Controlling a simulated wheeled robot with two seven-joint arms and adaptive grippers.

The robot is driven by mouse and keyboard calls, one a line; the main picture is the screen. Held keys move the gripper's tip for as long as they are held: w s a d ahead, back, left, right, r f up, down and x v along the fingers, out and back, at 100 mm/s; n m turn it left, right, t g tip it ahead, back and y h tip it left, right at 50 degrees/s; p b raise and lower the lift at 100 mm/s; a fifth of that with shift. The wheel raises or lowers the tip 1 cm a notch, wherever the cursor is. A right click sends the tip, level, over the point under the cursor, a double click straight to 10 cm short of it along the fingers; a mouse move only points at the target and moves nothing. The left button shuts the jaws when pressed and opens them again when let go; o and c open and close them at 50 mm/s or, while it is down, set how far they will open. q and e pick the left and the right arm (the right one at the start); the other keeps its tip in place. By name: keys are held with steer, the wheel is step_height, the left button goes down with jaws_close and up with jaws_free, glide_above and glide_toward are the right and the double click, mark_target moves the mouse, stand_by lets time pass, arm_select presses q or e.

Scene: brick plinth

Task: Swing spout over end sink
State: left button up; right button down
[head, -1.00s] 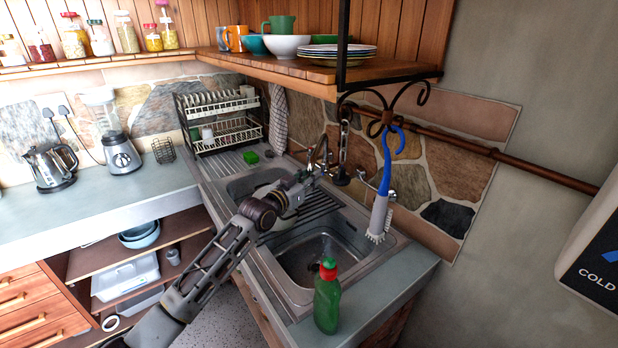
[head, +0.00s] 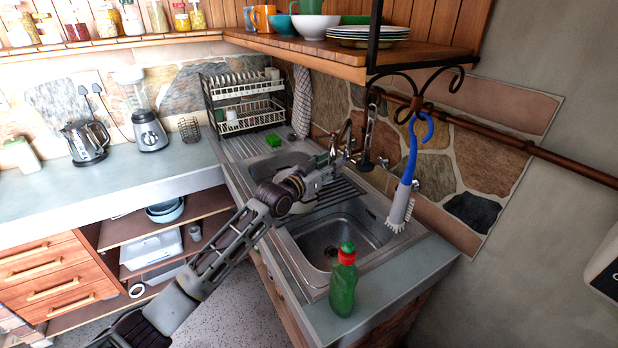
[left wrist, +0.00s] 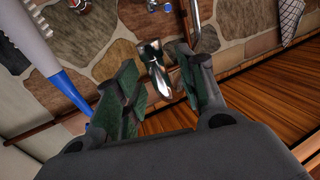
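The curved metal spout (head: 346,132) rises at the wall side of the double sink, near its middle. The near end sink (head: 325,238) is an empty steel basin; the far basin (head: 268,166) is partly hidden by my arm. My left gripper (head: 335,168) is just in front of the spout. In the left wrist view my left gripper (left wrist: 160,88) has its fingers apart, with a shiny metal piece (left wrist: 154,64) showing between them. I cannot tell whether that piece is the spout or whether the fingers touch it. My right gripper is not in view.
A green bottle (head: 343,281) stands at the near sink's front corner. A blue-handled brush (head: 407,175) and a black-ended tool (head: 366,150) hang beside the tap. A dish rack (head: 245,105) and green sponge (head: 274,140) are farther back. A shelf (head: 340,61) overhangs the sink.

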arm_select(q)
steer(key=v, duration=1)
steer(key=shift+s, duration=0.1)
stand_by(0.4)
